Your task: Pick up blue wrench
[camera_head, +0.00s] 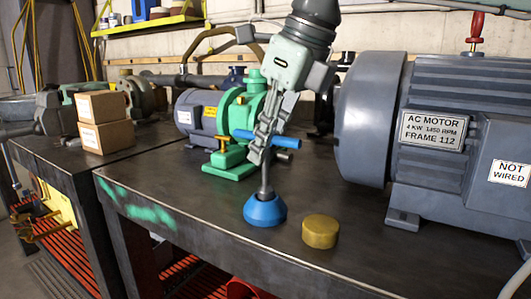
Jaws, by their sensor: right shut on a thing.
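The blue wrench has a blue cross-handle (275,139) at the top and a grey shaft (265,182) running down from it. The shaft ends at a blue flared base (265,209) that appears to be on the dark workbench; I cannot tell whether it touches. My right gripper (262,143) comes down from above and is shut on the wrench near the cross-handle, hiding part of it. The wrench is nearly upright. My left gripper is not in view.
A brass-coloured round block (320,231) stands just right of the wrench base. A big grey motor (365,120) fills the right. A green pump (237,118) with a grey motor stands close behind. Cardboard boxes (104,138) sit at left. The bench front (215,235) is bare.

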